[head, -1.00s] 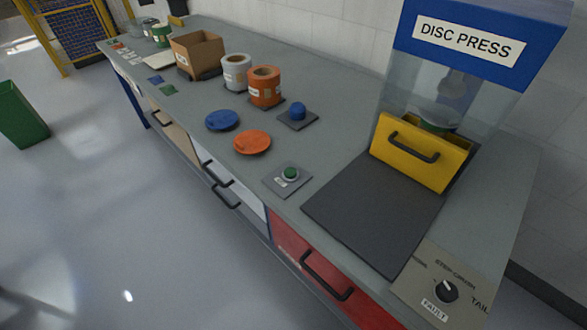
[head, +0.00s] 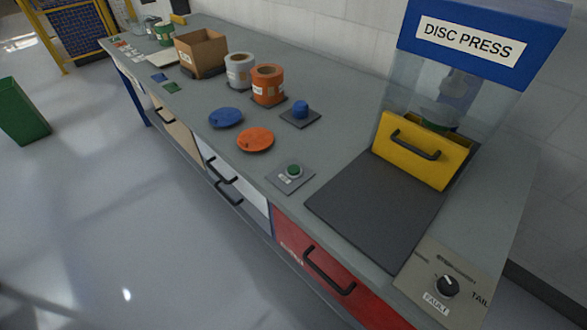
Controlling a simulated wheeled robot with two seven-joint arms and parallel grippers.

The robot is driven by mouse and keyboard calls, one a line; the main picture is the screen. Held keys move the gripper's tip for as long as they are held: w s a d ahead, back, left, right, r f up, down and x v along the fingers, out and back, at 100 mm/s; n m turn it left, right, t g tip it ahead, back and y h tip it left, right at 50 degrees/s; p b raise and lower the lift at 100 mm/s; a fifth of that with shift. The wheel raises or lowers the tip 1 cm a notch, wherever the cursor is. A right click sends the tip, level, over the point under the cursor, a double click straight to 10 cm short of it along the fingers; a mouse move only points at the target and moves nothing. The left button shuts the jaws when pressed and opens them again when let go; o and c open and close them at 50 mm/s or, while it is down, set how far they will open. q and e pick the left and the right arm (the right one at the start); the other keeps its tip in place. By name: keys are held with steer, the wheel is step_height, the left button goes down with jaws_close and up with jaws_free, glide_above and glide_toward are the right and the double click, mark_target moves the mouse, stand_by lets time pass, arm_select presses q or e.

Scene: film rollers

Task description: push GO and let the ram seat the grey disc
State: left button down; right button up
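The disc press (head: 470,38) stands at the right end of the bench, with a clear housing under its blue head. A grey ram (head: 456,84) shows through the clear wall. Below it is a pale grey shape (head: 440,108), maybe the grey disc, above something green (head: 441,124); the clear wall blurs how they meet. A yellow door with a black handle (head: 420,160) covers the lower front. A green button (head: 293,171) sits on a small grey plate with an unreadable label; it may be GO. Neither of my grippers is in view.
A dark mat (head: 370,215) lies before the press, beside a panel with a black knob (head: 447,286). An orange disc (head: 255,139), a blue disc (head: 226,118), orange (head: 268,86) and grey (head: 239,71) rolls and a cardboard box (head: 200,52) stand further left.

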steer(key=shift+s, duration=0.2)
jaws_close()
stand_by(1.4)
